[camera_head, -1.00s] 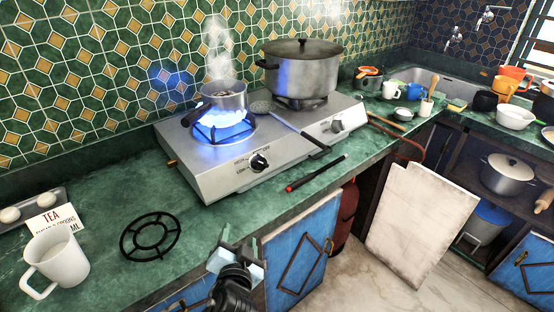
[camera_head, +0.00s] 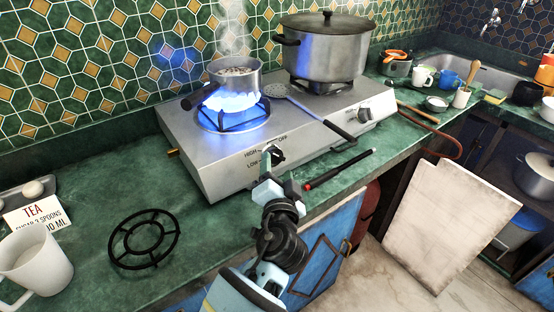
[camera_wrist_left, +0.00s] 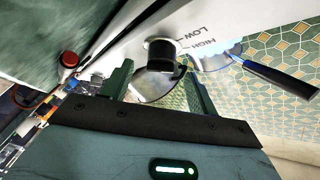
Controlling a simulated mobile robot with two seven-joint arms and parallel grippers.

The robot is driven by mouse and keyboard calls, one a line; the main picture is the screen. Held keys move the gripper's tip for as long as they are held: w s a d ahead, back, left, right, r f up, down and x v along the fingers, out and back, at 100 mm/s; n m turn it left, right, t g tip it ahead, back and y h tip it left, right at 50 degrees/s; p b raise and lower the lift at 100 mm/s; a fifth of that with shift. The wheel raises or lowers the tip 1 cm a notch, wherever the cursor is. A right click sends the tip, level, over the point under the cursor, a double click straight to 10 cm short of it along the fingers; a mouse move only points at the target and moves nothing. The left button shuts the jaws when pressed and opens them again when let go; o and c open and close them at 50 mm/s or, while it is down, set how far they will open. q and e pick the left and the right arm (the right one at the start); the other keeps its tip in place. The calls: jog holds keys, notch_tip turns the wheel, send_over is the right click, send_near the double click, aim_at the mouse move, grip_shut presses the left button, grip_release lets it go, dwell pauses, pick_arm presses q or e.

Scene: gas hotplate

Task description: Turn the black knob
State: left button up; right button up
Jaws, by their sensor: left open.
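The black knob (camera_head: 274,154) sits on the sloped front of the silver hotplate (camera_head: 208,174), beside the printed words HIGH, LOW and OFF. The wrist view also shows the knob (camera_wrist_left: 163,54) as a dark round shape, upper middle. My left gripper (camera_head: 279,178) is open, just in front of and below the knob. In the wrist view its two fingers (camera_wrist_left: 160,84) stand apart, with the knob lined up between them, near their tips. I cannot tell whether either finger touches it. My right gripper is not in view.
A small pan (camera_head: 236,76) steams over a blue flame on the left burner. A large lidded pot (camera_head: 328,56) stands on the right burner. A black stick with a red end (camera_head: 322,177) lies close to my gripper's right. A mug (camera_head: 35,262) and burner grate (camera_head: 145,239) are left.

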aim_at(277, 158)
pick_arm(q)
jog(key=shift+w+a, duration=0.1)
jog(key=shift+w, duration=1.85)
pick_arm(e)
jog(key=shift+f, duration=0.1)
